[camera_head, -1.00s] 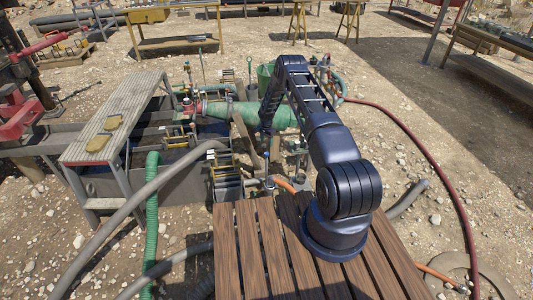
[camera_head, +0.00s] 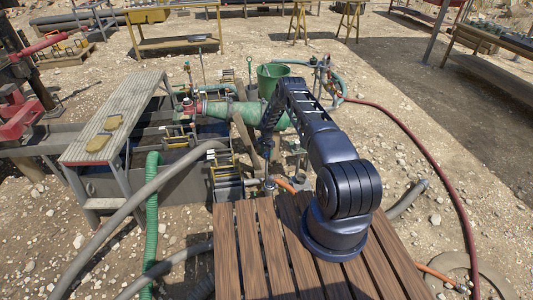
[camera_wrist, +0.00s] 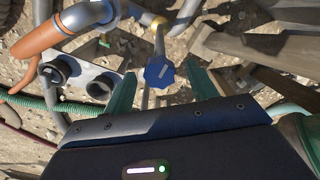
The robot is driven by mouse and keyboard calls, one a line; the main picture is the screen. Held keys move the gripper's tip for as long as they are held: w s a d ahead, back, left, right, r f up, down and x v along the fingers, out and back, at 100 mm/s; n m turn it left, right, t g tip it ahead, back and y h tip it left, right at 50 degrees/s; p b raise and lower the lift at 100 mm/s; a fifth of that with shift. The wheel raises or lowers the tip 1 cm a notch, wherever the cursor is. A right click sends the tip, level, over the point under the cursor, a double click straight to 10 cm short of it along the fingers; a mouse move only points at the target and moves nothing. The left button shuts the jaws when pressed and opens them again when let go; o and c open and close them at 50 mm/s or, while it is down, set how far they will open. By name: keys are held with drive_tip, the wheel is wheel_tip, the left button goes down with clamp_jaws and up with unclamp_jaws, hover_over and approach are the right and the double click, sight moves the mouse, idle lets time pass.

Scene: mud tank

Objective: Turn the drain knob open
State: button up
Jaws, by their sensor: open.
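A blue lobed knob (camera_wrist: 160,72) is in the upper middle of the wrist view. It sits at the end of a metal stem with a brass-coloured fitting (camera_wrist: 158,22). My gripper (camera_wrist: 161,73) is open, with one teal finger on each side of the knob in the picture. Gaps show between the knob and both fingers. I cannot tell whether the fingertips reach the knob's depth. In the head view my arm reaches down beside the green pipe (camera_head: 228,108), and the knob cannot be made out there.
In the wrist view, an orange pipe (camera_wrist: 40,38) and a grey plate with two dark round ports (camera_wrist: 80,82) lie left of the knob. Wooden beams (camera_wrist: 240,45) lie to the right. In the head view a green bucket (camera_head: 272,70) stands behind my arm.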

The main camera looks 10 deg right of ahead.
drive_tip(key=c, duration=1)
drive_tip(key=shift+n, duration=0.3)
drive_tip(key=n, duration=0.3)
drive_tip(key=shift+n, duration=0.4)
drive_tip(key=n, duration=0.9)
drive_tip(key=shift+n, duration=2.2)
